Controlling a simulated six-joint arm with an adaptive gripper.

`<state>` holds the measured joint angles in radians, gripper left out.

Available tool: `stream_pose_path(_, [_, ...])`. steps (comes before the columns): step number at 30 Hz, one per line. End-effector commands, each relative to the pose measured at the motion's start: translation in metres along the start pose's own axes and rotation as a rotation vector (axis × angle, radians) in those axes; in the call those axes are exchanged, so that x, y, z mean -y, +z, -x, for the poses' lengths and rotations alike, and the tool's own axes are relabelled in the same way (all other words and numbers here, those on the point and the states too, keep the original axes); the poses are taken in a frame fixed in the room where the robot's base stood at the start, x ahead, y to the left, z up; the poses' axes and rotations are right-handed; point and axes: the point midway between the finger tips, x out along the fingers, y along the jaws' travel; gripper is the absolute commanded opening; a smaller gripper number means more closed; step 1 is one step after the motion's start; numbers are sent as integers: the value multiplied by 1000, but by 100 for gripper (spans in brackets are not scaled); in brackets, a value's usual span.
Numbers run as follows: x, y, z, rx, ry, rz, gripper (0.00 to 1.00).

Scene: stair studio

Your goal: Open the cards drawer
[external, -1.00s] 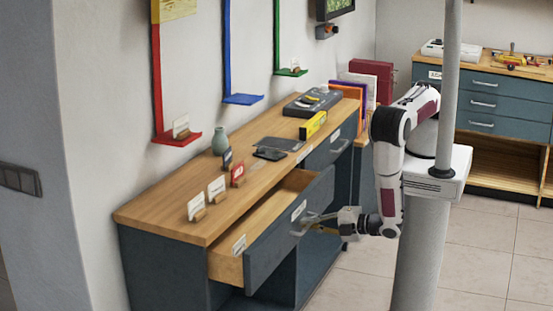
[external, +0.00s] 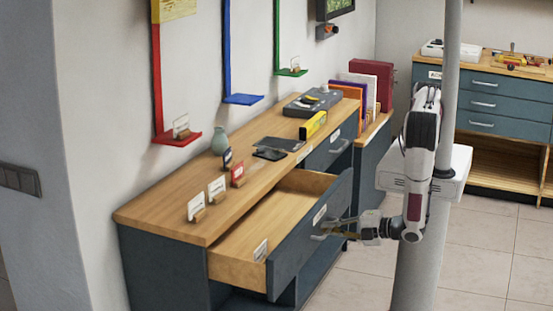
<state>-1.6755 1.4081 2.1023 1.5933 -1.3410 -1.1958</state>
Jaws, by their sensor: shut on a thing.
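The open drawer (external: 297,247) has a dark blue-grey front and a light wooden inside. It sticks well out from the front of the wooden-topped cabinet (external: 160,208). A white label (external: 320,215) is on its front, too small to read. What I can see of the drawer's inside looks bare, apart from a small white card (external: 261,249) at its near left side. My gripper (external: 334,229) is at the drawer's front, shut on the drawer handle (external: 322,236). The fingers partly hide the handle.
Small card holders (external: 217,190), a grey vase (external: 219,141) and a yellow box (external: 313,125) stand on the cabinet top. A second drawer (external: 328,151) farther along is closed. A grey pole stands by my arm. The tiled floor (external: 470,260) at right is clear.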

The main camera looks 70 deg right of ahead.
Motion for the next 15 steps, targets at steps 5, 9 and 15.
stream_pose_path(5, [0, 1, 0, 2, 1, 0, 14])
stream_pose_path(9, [0, 0, 0, 1, 1, 0, 14])
stream_pose_path(15, [0, 0, 0, 0, 1, 0, 14])
